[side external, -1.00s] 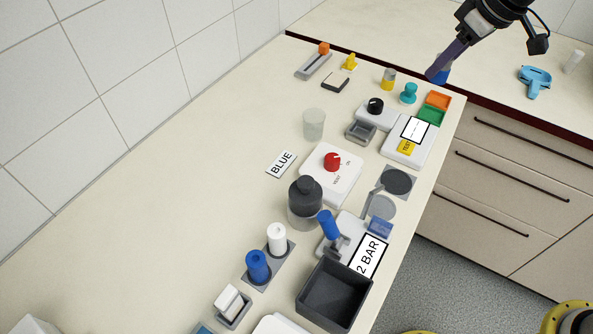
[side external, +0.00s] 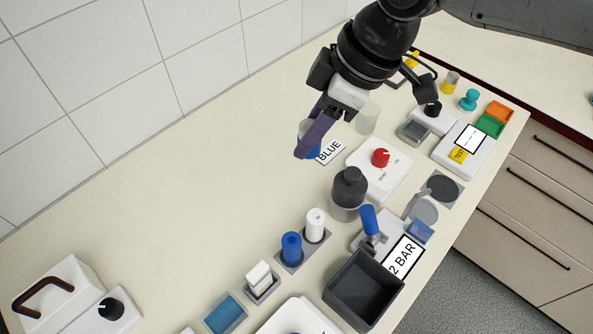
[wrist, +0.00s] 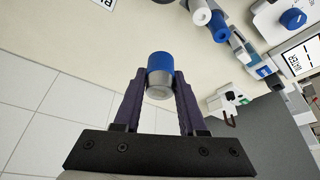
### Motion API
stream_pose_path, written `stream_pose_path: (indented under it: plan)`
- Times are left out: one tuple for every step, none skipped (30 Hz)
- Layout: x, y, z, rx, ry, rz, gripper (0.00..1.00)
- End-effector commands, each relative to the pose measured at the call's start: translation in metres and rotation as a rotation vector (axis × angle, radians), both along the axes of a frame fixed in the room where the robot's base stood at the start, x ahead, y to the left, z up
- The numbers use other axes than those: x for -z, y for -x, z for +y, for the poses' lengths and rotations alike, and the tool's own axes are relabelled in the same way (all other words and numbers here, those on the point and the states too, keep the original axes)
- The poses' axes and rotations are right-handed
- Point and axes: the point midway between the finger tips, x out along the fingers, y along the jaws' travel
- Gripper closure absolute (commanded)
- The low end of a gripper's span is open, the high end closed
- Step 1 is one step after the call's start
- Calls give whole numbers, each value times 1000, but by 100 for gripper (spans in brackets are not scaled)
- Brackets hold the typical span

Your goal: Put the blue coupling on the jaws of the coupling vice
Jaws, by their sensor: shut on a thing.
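My gripper (side external: 307,150) is in the upper middle of the side view, above the counter by the BLUE card. Its purple fingers (wrist: 157,88) are shut on the blue coupling (wrist: 160,62), which has a blue end and a silver-grey end. In the side view the coupling (side external: 315,154) is mostly hidden behind a finger. I cannot tell for sure which fixture is the coupling vice. A grey fixture with a blue lever (side external: 369,221) stands beside the 2 BAR card. A white block (side external: 259,276) stands in a grey holder nearer the front.
A blue cylinder (side external: 291,247) and a white cylinder (side external: 316,222) stand on a grey base. A dark bottle (side external: 349,187), a white unit with a red knob (side external: 381,158) and a dark open box (side external: 362,290) stand nearby.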

Motion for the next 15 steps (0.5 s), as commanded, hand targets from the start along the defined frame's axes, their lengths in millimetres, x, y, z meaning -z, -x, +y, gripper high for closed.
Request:
stream_pose_path:
  plan:
    - [13, -1, -3, 5, 8, 5, 100]
    - [17, -1, -4, 5, 8, 5, 100]
    - [21, -1, -4, 6, 6, 4, 100]
    - [26, -1, -4, 6, 6, 4, 100]
    - [31, -1, -4, 6, 8, 6, 100]
    - [36, -2, -4, 6, 6, 4, 100]
    - [39, -2, -4, 7, 6, 3, 100]
    - [42, -2, -4, 7, 5, 3, 100]
    - [47, -2, -4, 7, 6, 3, 100]
    - [51, -2, -4, 7, 7, 4, 100]
    - [56, -2, -4, 7, 7, 4, 100]
    - [63, -2, -4, 7, 8, 5, 100]
    - [69, -2, -4, 7, 8, 5, 100]
    - [74, -2, -4, 8, 8, 6, 100]
    - [79, -2, -4, 8, 6, 5, 100]
